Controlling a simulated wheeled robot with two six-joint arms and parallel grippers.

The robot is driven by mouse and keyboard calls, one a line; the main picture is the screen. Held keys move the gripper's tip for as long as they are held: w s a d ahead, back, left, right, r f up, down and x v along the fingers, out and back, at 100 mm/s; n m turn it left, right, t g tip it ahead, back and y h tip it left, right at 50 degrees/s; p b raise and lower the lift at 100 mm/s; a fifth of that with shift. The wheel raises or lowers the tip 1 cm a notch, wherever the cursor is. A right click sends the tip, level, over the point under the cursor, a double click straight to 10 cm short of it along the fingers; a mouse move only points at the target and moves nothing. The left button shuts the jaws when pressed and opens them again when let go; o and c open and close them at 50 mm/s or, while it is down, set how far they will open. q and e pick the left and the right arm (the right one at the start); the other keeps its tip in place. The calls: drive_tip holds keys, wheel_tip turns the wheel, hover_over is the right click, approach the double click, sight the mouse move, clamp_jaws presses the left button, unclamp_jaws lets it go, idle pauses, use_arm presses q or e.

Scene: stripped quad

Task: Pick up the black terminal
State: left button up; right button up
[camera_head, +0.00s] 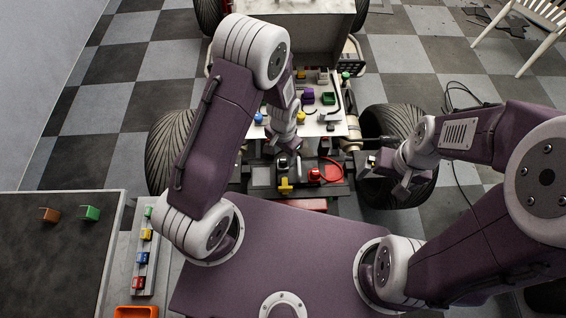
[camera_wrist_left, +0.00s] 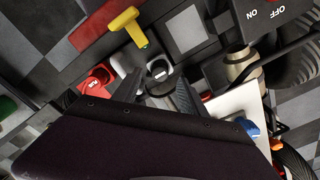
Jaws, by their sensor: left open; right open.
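The black terminal (camera_wrist_left: 158,70) is a small dark round-topped piece with a pale ring and label in the left wrist view. In the head view it is mostly hidden by my left gripper (camera_head: 283,152). In the left wrist view, my left gripper (camera_wrist_left: 160,92) is open, with one dark finger on each side of the terminal's line. I cannot tell whether the fingers touch it. A pale grey cylinder stands beside the terminal. My right gripper (camera_head: 403,188) is open and empty at the right, beside the vehicle's wheel.
A yellow T-shaped handle (camera_wrist_left: 130,27) and a red connector (camera_wrist_left: 97,78) sit close to the terminal. A red looped cable piece (camera_head: 318,174) lies right of it in the head view. A white tray (camera_head: 342,130) with several coloured parts is behind.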

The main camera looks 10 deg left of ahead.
use_arm(q)
wheel_tip(320, 180, down, 3)
drive_tip(key=shift+w+r, duration=0.1)
clamp_jaws()
drive_tip(key=shift+r, duration=0.55)
wheel_tip(320, 180, up, 3)
drive_tip(key=shift+f, duration=0.1)
drive_tip(key=s+d+r+p, duration=0.1)
drive_tip(key=s+d+r, duration=0.2)
drive_tip(key=d+r, duration=0.4)
drive_tip(key=d, duration=0.4)
drive_tip(key=shift+d, duration=0.2)
drive_tip(key=shift+r, duration=0.1)
